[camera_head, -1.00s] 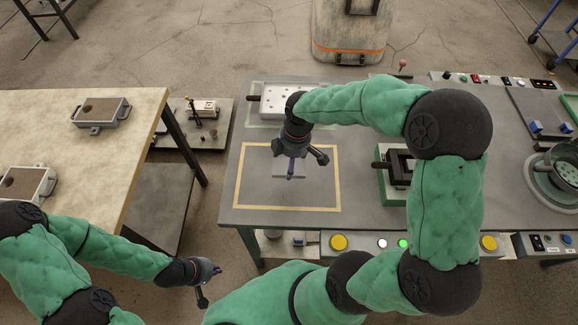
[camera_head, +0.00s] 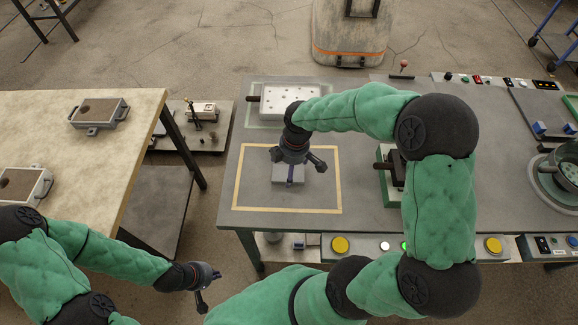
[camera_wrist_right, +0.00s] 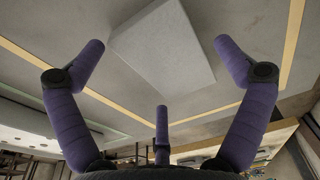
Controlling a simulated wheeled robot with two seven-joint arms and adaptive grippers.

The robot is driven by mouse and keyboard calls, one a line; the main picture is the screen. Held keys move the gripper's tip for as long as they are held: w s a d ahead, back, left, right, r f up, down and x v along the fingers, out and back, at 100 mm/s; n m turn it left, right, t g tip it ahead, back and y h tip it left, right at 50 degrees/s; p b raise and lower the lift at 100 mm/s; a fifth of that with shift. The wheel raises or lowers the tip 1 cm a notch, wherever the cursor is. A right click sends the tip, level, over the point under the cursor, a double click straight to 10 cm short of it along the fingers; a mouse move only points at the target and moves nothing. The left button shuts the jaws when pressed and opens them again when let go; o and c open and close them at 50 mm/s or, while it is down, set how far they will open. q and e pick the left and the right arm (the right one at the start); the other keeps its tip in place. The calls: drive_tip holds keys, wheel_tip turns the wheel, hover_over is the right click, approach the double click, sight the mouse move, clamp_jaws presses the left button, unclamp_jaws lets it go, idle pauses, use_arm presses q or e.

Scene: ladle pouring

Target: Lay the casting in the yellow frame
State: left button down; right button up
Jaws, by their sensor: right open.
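The casting, a plain grey block (camera_head: 281,179), lies inside the yellow frame (camera_head: 237,182) on the grey workbench. My right gripper (camera_head: 296,168) is over the casting and hides part of it. In the right wrist view, the casting (camera_wrist_right: 165,50) lies beyond the spread fingers of my right gripper (camera_wrist_right: 157,78), with nothing held between them. Stretches of the yellow frame (camera_wrist_right: 294,45) show at both sides there. My left gripper (camera_head: 208,286) is at the lower left, away from the casting, with its fingers apart and empty.
A perforated white plate (camera_head: 284,102) with a dark handle lies behind the frame. A green-edged fixture with a dark block (camera_head: 397,168) stands right of it, partly behind my arm. A pale table (camera_head: 110,165) at the left bears two boxes. Buttons line the bench front.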

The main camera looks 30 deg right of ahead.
drive_tip(key=shift+r, duration=0.1)
wheel_tip(320, 180, up, 12)
drive_tip(key=d+p, duration=0.1)
drive_tip(key=p, duration=0.3)
drive_tip(key=shift+s, duration=0.35)
drive_tip(key=shift+d, duration=0.1)
